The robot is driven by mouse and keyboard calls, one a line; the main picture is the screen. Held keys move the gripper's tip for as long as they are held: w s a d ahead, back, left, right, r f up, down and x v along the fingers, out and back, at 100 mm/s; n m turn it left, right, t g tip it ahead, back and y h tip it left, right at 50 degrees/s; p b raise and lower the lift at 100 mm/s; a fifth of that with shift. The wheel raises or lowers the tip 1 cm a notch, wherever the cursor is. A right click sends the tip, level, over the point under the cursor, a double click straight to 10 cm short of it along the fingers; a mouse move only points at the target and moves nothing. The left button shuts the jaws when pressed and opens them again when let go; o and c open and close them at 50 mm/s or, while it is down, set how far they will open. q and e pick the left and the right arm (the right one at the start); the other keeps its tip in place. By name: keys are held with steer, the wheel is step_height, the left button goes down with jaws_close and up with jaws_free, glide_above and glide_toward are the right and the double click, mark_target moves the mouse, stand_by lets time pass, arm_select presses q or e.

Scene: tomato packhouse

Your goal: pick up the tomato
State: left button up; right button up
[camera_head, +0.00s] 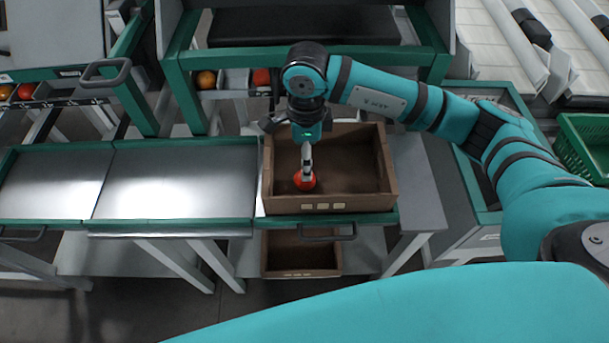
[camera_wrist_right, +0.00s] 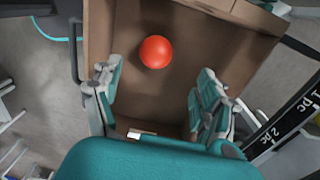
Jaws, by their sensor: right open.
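A red tomato (camera_head: 304,182) lies in a brown cardboard box (camera_head: 375,204) on the green-edged bench. In the right wrist view the tomato (camera_wrist_right: 156,52) rests on the box floor, with nothing else seen beside it. My right gripper (camera_head: 307,165) points down over the box and partly covers the tomato in the head view. In the wrist view its two fingers (camera_wrist_right: 160,95) are spread wide and empty, and the tomato shows beyond and between their tips. The gap in height between fingertips and tomato is hard to judge. My left gripper is not in view.
A second brown box (camera_head: 300,272) stands on the shelf below. Bare metal trays (camera_head: 175,180) lie left of the box. Several tomatoes (camera_head: 206,80) sit in bins behind. A green crate (camera_head: 585,145) stands at the right. The box walls surround the tomato.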

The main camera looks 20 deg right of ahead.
mark_target(303, 185)
step_height(303, 185, down, 3)
steer(key=shift+r, duration=0.1)
steer(key=shift+f, duration=0.25)
steer(key=f, duration=0.1)
steer(key=f+p, duration=0.1)
steer(key=f, duration=0.1)
steer(key=shift+s+a+f, duration=0.2)
steer(key=shift+s+f, duration=0.1)
steer(key=shift+s, duration=0.05)
steer(key=shift+f, duration=0.6)
steer(key=c, duration=0.9)
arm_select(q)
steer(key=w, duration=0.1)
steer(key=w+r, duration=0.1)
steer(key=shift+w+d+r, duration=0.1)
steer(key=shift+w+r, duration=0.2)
arm_select(e)
steer(key=shift+c, duration=0.2)
